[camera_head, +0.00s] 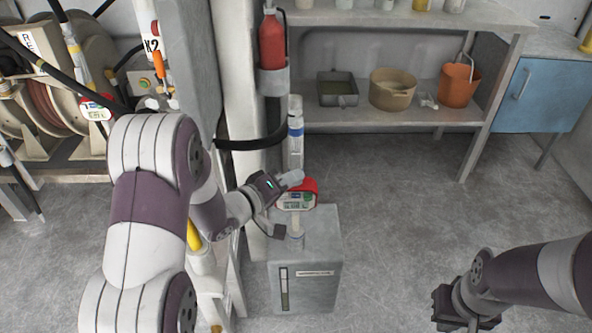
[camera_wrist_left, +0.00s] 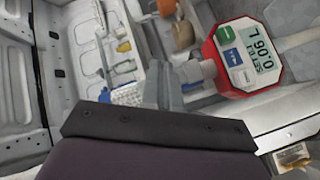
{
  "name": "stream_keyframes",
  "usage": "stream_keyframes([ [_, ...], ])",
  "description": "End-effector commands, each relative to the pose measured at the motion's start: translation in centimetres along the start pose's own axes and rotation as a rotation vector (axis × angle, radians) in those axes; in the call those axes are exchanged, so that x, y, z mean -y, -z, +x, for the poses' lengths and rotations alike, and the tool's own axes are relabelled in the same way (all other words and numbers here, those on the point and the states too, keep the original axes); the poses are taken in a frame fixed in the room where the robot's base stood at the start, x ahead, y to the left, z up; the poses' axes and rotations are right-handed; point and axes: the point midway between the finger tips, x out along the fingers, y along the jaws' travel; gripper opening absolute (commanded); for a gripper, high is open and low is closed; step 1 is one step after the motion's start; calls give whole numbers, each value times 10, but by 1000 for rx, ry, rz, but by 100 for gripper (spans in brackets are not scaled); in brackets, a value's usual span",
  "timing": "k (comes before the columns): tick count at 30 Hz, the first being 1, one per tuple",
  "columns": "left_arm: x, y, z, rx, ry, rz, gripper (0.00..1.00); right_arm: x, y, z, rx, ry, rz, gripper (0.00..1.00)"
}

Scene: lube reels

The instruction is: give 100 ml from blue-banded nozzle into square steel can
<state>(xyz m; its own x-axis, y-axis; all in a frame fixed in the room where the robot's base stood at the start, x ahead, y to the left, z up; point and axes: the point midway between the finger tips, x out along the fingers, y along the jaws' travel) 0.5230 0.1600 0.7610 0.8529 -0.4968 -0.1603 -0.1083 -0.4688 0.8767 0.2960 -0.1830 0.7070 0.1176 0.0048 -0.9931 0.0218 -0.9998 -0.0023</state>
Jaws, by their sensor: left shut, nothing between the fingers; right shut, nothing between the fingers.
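The square steel can (camera_head: 318,262) stands on the floor beside the post, with a sight strip and label on its front. The blue-banded nozzle (camera_head: 296,150) stands upright above it, its spout down at the can's top neck. Its red meter (camera_head: 309,187) has a display; in the left wrist view the meter (camera_wrist_left: 245,58) reads 0.06 L upside down, with a smaller SET line. My left gripper (camera_head: 291,180) is shut and empty close to the meter; its fingers also show in the left wrist view (camera_wrist_left: 170,88). My right gripper (camera_head: 462,318) is shut and empty, above the floor.
Hose reels (camera_head: 60,85) stand at the left. A red bottle (camera_head: 271,40) hangs on the post. The back shelf (camera_head: 400,117) holds a square pan (camera_head: 337,88), a tan basin (camera_head: 393,88) and an orange bucket (camera_head: 458,84). The floor right of the can is clear.

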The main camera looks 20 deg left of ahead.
Motion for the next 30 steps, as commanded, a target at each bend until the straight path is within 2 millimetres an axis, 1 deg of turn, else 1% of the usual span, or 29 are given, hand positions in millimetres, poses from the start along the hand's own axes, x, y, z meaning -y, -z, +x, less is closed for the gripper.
stream_keyframes([
  [1,-3,-1,-2,1,0,-1,0,0,0,-4,0,0,0,0],
  [5,-7,-5,-8,1,0,0,0,0,1,-8,0,0,0,0],
  [17,-9,-8,-11,1,0,0,0,0,1,-10,0,0,0,0],
  [30,-32,-28,-40,1,-1,0,0,0,4,-32,0,0,0,0],
])
